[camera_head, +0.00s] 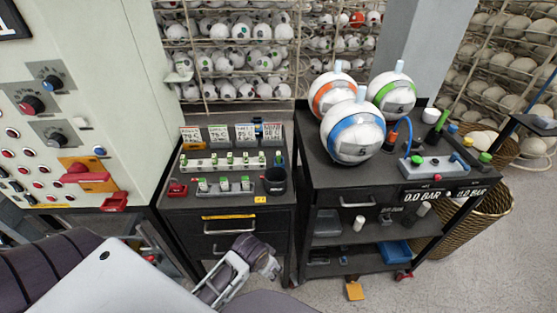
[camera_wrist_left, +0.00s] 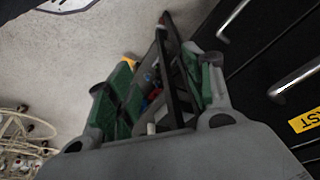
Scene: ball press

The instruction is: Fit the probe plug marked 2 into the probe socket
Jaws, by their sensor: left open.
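Several small plugs with green tops (camera_head: 230,158) stand in a pale rack on the dark cabinet (camera_head: 230,198). A second, shorter row of white-and-green pieces (camera_head: 224,184) stands in front of them. The marks are too small to read, so I cannot tell which plug is marked 2 or which part is the probe socket. My left gripper (camera_head: 262,262) is open in front of the cabinet drawers, below the top. Its green-padded fingers (camera_wrist_left: 165,90) are apart in the left wrist view, with no plug between them. My right gripper is not in view.
A black cup (camera_head: 275,180) and a red piece (camera_head: 177,190) sit on the cabinet top. Cards (camera_head: 217,133) stand behind the rack. A cart (camera_head: 345,178) with three balls is to the right. A control panel (camera_head: 70,110) stands at left.

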